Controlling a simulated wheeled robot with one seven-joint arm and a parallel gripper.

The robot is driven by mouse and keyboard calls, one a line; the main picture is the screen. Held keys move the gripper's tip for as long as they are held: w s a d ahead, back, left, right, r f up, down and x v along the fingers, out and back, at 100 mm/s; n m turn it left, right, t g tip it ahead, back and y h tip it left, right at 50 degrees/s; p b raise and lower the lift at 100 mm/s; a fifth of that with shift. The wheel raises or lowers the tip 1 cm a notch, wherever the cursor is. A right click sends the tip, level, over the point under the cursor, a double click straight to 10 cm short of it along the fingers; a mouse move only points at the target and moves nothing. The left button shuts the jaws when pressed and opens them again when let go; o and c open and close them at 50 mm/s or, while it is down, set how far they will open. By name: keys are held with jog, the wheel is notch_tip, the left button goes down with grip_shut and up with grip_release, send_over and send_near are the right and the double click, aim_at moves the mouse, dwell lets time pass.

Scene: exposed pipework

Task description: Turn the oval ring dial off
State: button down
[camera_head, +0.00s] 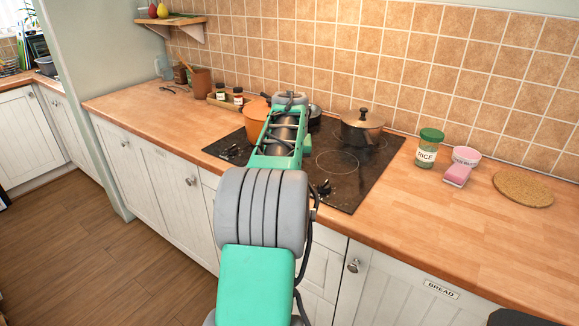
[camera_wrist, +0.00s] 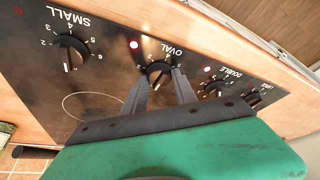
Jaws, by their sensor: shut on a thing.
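The oval ring dial (camera_wrist: 157,70) is a black knob with a pale pointer line, under the label OVAL in the wrist view. A red light (camera_wrist: 134,44) is lit beside it. My gripper (camera_wrist: 161,79) has a finger on each side of the dial and is shut on it. The fingers and gripper body cover part of the dial and panel. The dial cannot be made out in the head view, where my arm reaches over the black hob (camera_head: 347,192).
The SMALL dial (camera_wrist: 69,54) and the DOUBLE dial (camera_wrist: 215,88) flank the oval one, with another dial (camera_wrist: 253,100) beyond. DOUBLE also has a lit red light. On the hob stand a lidded pot (camera_head: 361,130) and an orange pot (camera_head: 255,117). The right counter has free room.

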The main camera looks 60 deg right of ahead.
jog(key=shift+n, duration=0.4)
jog(key=c, duration=1)
grip_release()
jog(key=v, duration=0.7)
jog(key=shift+s+r+p, duration=0.2)
jog(key=shift+r+p, duration=0.1)
jog(key=shift+r, duration=0.1)
